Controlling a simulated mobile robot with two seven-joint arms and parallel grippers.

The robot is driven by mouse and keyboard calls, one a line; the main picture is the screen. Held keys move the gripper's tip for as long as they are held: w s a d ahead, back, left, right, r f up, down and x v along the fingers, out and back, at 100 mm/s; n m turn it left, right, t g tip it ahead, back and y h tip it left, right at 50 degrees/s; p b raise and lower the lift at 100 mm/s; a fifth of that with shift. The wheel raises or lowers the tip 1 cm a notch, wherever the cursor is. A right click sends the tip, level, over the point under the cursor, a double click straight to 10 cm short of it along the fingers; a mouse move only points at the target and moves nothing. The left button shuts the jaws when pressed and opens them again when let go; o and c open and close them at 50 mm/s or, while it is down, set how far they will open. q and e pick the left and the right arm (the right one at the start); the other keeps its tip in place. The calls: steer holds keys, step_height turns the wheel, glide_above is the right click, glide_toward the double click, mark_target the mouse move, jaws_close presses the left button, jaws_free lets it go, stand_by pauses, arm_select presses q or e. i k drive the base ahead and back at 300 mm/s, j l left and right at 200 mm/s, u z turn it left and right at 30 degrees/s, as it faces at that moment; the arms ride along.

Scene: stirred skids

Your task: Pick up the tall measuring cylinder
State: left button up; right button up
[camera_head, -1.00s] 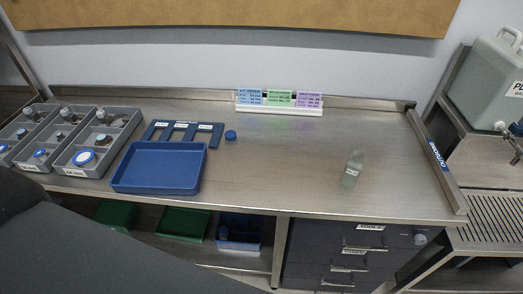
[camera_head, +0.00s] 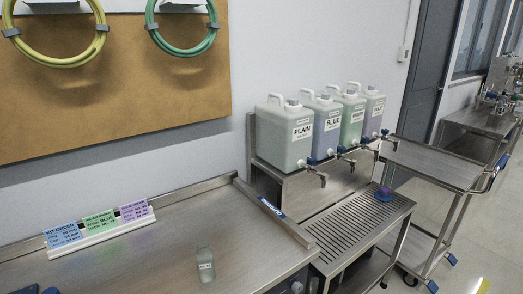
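No thing in view can be clearly told to be the tall measuring cylinder. A small thing with a blue-purple base (camera_head: 384,191) stands near the far end of the slatted drain stand, below the taps. A faint clear upright part seems to rise from it, but it is too small to tell what it is. A clear bottle with a white label (camera_head: 206,266) stands upright on the steel bench. Neither of my grippers is in view.
Several labelled jugs, among them PLAIN (camera_head: 285,135) and BLUE (camera_head: 322,128), stand on a steel shelf above the slatted drain stand (camera_head: 345,228). A steel cart (camera_head: 437,163) stands to its right. Order cards (camera_head: 97,222) stand on the bench (camera_head: 140,265). Floor shows at right.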

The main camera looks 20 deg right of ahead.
mark_target(384, 195)
steer(key=z, duration=1.7)
